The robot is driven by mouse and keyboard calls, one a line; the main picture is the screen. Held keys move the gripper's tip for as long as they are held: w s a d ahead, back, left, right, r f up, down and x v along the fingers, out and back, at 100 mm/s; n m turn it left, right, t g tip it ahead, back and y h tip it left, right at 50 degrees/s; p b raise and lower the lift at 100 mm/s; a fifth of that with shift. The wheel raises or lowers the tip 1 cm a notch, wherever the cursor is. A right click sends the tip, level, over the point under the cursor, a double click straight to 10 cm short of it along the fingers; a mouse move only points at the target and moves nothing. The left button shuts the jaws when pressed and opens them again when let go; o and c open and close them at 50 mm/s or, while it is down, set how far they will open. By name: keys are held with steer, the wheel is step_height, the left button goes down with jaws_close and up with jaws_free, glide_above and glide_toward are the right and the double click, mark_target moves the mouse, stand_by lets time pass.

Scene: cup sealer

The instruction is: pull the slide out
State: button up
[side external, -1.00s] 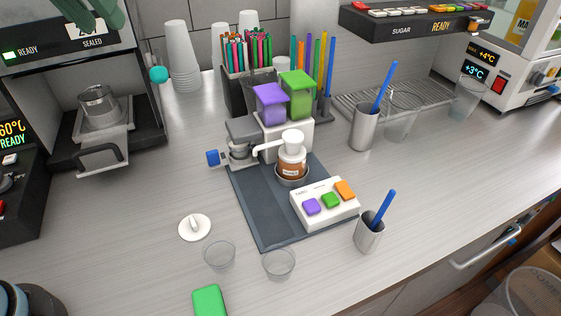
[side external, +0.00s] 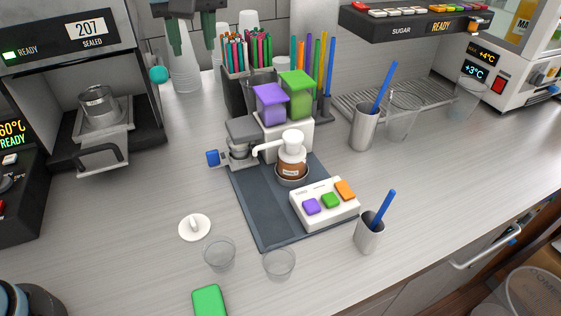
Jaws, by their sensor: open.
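The cup sealer (side external: 70,35) stands at the left back, its display reading 207 SEALED and a green READY light lit. Its slide (side external: 104,134) is a grey tray with a dark loop handle (side external: 101,158) that sticks out at the front over the counter. A metal cup holder (side external: 98,107) sits on the slide under the sealer head. My gripper (side external: 191,48) is at the top, up and to the right of the slide, pointing down with its fingers apart and empty. It is clear of the handle and in front of the stacked cups.
Stacked clear cups (side external: 184,72) stand right of the sealer. A teal ball (side external: 158,75) shows beside its right side. A dark mat (side external: 262,218) with dispensers is in the middle. The counter before the handle is clear.

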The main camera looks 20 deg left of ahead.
glide_toward(212, 151)
steer(key=x, duration=0.8)
steer(key=shift+f, duration=0.2)
jaws_close()
